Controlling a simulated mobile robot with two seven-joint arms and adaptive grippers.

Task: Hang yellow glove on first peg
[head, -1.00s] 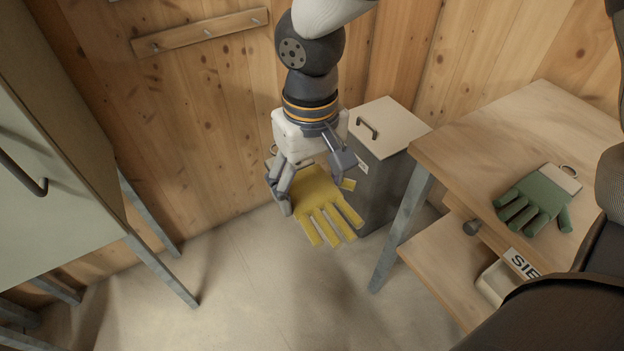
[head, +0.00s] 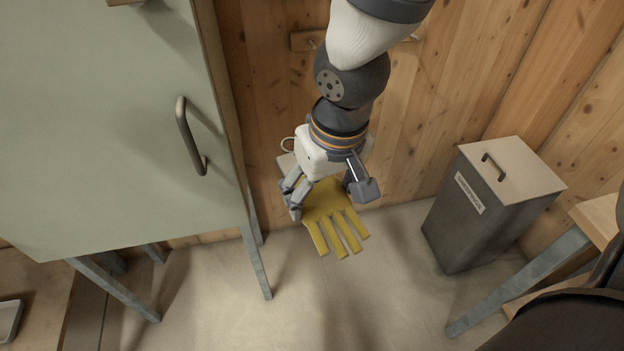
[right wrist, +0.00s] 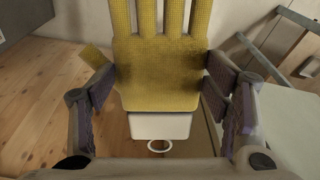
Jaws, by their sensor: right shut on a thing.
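The yellow glove (head: 333,215) hangs from my right gripper (head: 328,195) in the head view, fingers pointing down toward the floor. In the right wrist view the glove (right wrist: 160,75) lies between the two fingers of the gripper (right wrist: 160,95), which press on its sides. The peg rail (head: 301,41) is on the wooden wall behind my arm. My arm hides its middle, and only a peg near each end shows. My left gripper is not in view.
A grey-green cabinet (head: 100,110) with a dark handle (head: 190,135) stands at left on metal legs. A dark bin (head: 480,215) with a pale lid stands at right, beside a table leg (head: 520,280). The floor below the glove is clear.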

